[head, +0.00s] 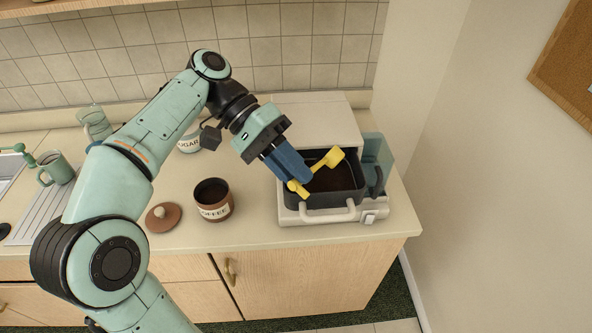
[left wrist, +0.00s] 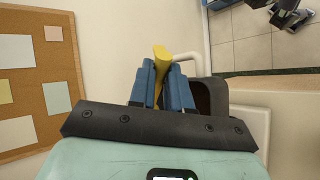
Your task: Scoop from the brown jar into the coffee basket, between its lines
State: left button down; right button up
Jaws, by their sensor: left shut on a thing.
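My left gripper (head: 297,175) is shut on a yellow scoop (head: 329,159) and holds it over the dark coffee basket (head: 322,200). What the scoop's bowl holds cannot be told. In the left wrist view, the blue fingers (left wrist: 163,88) close on the yellow scoop (left wrist: 160,60), with the dark basket (left wrist: 220,92) to their right. The basket has dark brown inside; its lines cannot be made out. The brown jar (head: 214,212), labelled COFFEE, stands open left of the machine, with dark contents.
The jar's brown lid (head: 162,219) lies left of the jar. A SUGAR jar (head: 188,144) stands behind my arm. The white coffee machine (head: 317,105) surrounds the basket, with a teal part (head: 377,150) at its right. A green mug (head: 56,169) stands far left. A wall is close on the right.

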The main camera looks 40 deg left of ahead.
pick_arm(q)
jog(key=h, duration=0.2)
jog(key=f+n+t+h+b, duration=0.1)
jog(key=h, duration=0.1)
jog(key=a+t+h+b, duration=0.1)
jog(key=shift+s+f+n+h, duration=0.2)
jog(key=shift+s+n+h, duration=0.05)
jog(key=shift+n+h, duration=0.15)
jog(key=t+h, duration=0.1)
jog(key=n+t+h+b, duration=0.1)
jog(key=shift+s+a+f+h, duration=0.1)
jog(key=shift+a+h, duration=0.05)
jog(key=shift+h, duration=0.25)
jog(key=shift+n+t+h+b, duration=0.3)
jog(key=shift+n+t+h, duration=0.1)
jog(key=shift+n+t, duration=0.15)
pick_arm(e)
jog(key=s+f, duration=0.2)
jog(key=f, duration=0.1)
jog(key=s+f, duration=0.1)
jog(key=shift+f, duration=0.35)
jog(key=shift+w, duration=0.1)
